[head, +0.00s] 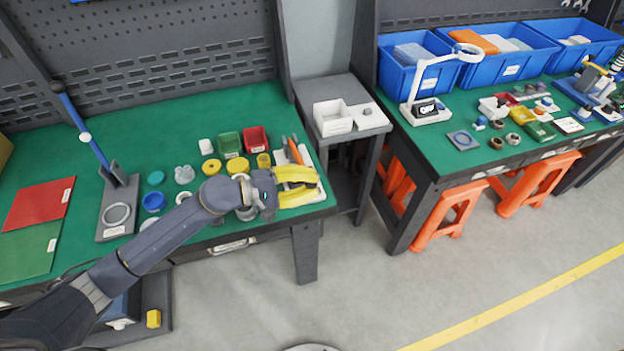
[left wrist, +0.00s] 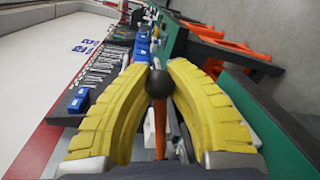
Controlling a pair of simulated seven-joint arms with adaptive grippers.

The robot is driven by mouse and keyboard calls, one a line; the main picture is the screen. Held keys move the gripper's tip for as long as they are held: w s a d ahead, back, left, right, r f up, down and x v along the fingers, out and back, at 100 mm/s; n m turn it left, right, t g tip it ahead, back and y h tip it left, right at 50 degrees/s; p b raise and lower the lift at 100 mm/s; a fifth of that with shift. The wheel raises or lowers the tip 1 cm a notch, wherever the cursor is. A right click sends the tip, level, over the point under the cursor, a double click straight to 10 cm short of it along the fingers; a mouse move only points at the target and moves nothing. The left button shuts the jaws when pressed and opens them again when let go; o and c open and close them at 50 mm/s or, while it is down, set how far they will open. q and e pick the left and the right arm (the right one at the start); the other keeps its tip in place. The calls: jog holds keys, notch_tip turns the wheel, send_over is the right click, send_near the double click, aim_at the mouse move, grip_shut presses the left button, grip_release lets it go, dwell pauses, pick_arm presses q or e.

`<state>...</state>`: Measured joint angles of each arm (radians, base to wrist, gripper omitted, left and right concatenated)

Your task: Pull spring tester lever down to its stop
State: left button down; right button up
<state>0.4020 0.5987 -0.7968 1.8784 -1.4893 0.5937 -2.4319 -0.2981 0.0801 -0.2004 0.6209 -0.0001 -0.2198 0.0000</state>
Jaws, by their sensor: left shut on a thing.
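My left gripper (head: 310,185) has yellow fingers and is over the right end of the near green bench. In the left wrist view, the fingertips (left wrist: 158,82) are shut on a black ball knob (left wrist: 158,84). An orange rod (left wrist: 160,138) runs from behind the knob, and this looks like the lever. In the head view, an orange upright piece (head: 295,151) shows just behind the fingers, beside a pale board. I cannot make out the rest of the spring tester or the lever's stop. My right gripper is not in view.
Green and red bins (head: 255,139), yellow rings (head: 212,167) and small cups crowd the bench left of my gripper. A fixture with a tall blue-handled lever (head: 84,135) stands farther left. A grey side table (head: 341,87) with white boxes is beyond the bench's right edge.

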pick_arm(q)
jog(key=shift+f, duration=0.1)
jog(key=c, duration=1.1)
grip_release()
jog(key=shift+a, duration=0.1)
jog(key=shift+o, duration=0.2)
jog(key=v, duration=1.2)
